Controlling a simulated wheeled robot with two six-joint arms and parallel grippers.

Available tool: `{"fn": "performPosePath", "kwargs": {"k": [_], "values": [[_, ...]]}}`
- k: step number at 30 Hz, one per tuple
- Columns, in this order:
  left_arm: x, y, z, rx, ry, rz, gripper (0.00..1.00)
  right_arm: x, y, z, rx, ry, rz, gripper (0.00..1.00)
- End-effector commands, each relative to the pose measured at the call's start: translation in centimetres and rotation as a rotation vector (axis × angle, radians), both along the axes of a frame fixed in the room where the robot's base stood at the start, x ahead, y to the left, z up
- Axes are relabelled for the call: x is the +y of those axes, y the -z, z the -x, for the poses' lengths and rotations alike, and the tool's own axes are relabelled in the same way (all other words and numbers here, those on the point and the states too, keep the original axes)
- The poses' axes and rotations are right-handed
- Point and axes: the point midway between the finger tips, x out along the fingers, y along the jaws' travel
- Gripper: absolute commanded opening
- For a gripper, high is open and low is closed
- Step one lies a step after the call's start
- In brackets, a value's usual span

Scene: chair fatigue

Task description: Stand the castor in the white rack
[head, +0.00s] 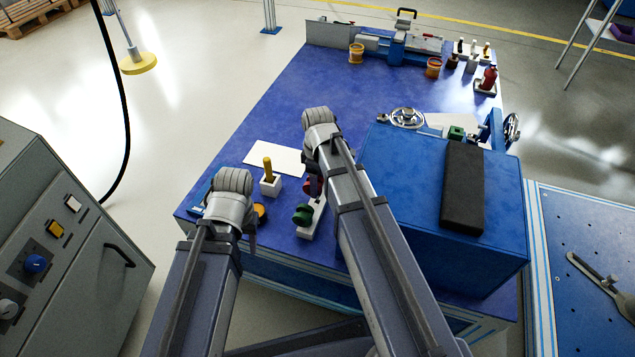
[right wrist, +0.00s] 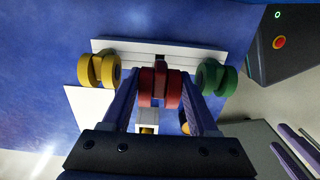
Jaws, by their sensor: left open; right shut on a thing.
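The red castor (right wrist: 160,88) is between the fingertips of my right gripper (right wrist: 161,80), which is shut on it. It shows partly in the head view (head: 308,187), beside my right arm. The white rack (right wrist: 110,45) lies just beyond it, with a yellow castor (right wrist: 99,70) at one end and a green castor (right wrist: 216,78) at the other. In the head view the rack (head: 316,216) is partly covered by my right arm. I cannot tell whether the red castor touches the rack. My left gripper (head: 250,236) is open, mostly hidden under its wrist, left of the rack.
A white block with a yellow peg (head: 268,168) stands left of the rack, before a white sheet (head: 274,156). An orange disc (head: 260,212) lies near my left gripper. A large blue box (head: 400,190) with a black pad (head: 463,185) stands close on the right. The table's middle is clear.

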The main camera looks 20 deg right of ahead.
Motion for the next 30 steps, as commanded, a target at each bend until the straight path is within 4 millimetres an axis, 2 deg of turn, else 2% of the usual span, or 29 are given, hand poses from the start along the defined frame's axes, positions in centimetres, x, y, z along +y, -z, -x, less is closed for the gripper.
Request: {"fn": "performPosePath", "kwargs": {"k": [30], "values": [[0.0,2.3,0.0,0.000,0.000,0.000,0.50,0.0,2.3,0.0,0.000,0.000,0.000,0.11]]}}
